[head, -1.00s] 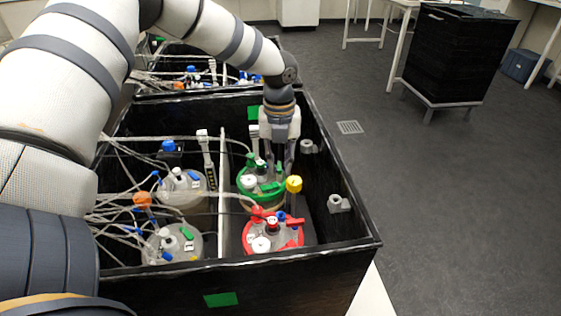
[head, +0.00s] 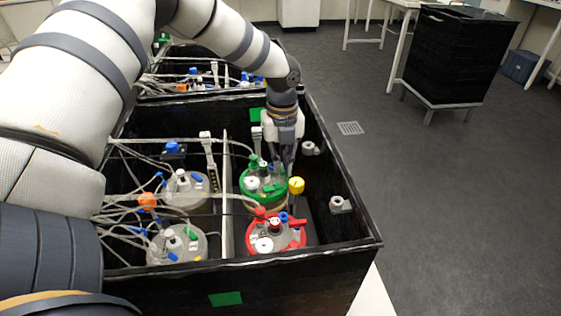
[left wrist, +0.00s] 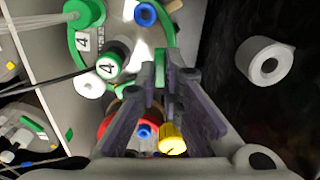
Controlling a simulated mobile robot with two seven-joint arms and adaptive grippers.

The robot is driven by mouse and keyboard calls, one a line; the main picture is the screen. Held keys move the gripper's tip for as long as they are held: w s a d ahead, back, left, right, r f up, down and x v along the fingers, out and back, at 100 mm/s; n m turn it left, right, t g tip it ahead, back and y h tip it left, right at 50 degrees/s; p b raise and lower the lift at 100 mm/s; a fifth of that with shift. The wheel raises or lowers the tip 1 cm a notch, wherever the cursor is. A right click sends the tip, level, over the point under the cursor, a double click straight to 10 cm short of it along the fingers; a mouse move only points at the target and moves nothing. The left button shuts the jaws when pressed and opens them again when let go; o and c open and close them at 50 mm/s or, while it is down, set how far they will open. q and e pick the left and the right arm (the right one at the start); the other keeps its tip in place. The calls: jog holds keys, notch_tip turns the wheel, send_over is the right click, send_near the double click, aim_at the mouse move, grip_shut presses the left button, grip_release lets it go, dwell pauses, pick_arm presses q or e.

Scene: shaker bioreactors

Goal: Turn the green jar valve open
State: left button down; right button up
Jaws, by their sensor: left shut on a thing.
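The green-ringed jar (head: 264,198) stands in the right compartment of the near black box. Several caps and ports sit on its lid. My left gripper (head: 287,163) points down at the right side of this lid. In the left wrist view, its fingertips (left wrist: 161,72) are closed together around a small green valve (left wrist: 160,58) near the jar's rim. The fingers partly hide the valve. The green-capped ports marked 4 (left wrist: 108,66) are to the left of the fingertips. My right gripper is not in view.
A red-ringed jar (head: 276,240) stands in front of the green jar. A yellow cap (head: 296,186) rises close to the gripper. Two clear jars with many tubes fill the left compartment. Grey holders (head: 340,204) are on the box's right wall (head: 335,165).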

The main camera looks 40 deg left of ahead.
pick_arm(q)
jog(key=n, duration=0.3)
jog(key=shift+n+p, duration=0.4)
jog(key=n, duration=0.4)
jog(key=shift+f+n, duration=0.1)
jog(key=shift+n, duration=0.2)
jog(key=n, duration=0.3)
jog(key=shift+p, duration=0.35)
jog(key=shift+f+n, duration=0.1)
jog(key=shift+n, duration=2)
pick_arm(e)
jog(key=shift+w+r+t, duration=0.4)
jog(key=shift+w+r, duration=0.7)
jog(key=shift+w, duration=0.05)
pick_arm(q)
jog(key=c, duration=1.9)
grip_release()
jog(key=shift+c, duration=0.2)
jog(key=shift+w, duration=0.1)
